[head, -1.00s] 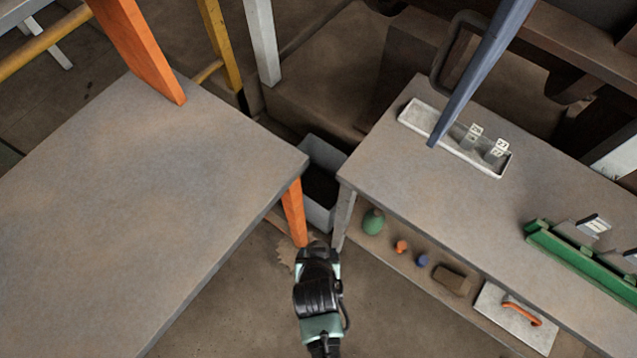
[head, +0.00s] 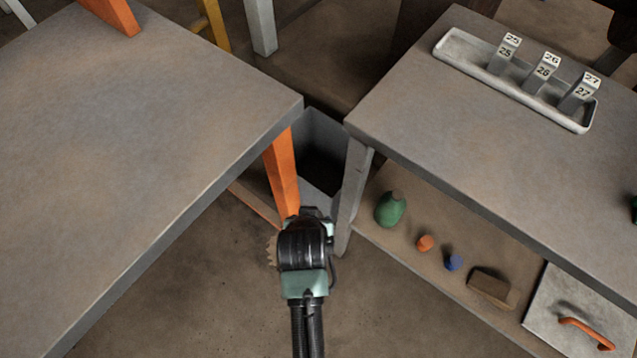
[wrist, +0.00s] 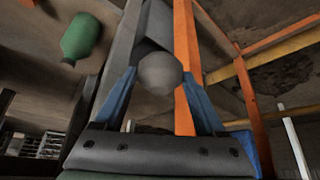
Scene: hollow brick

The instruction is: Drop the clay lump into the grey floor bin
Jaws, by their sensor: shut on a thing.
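The clay lump (wrist: 160,74) is a round grey ball in the wrist view. My gripper (wrist: 159,78) has blue fingers shut on it, one on each side. The grey floor bin (head: 323,135) stands on the floor in the gap between the two tables, with a dark inside, partly hidden by the table corners, an orange leg and my arm. In the head view my wrist is just on the near side of the bin; the fingers and the lump are hidden there. I cannot tell whether the lump is over the bin opening.
The left table (head: 150,130) is bare, and its orange leg (head: 282,172) stands beside the bin. The right table (head: 450,110) holds a tray (head: 470,52) with numbered blocks. Its grey leg (head: 352,190) is close by. Its lower shelf holds a green bottle (head: 390,210) and small objects.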

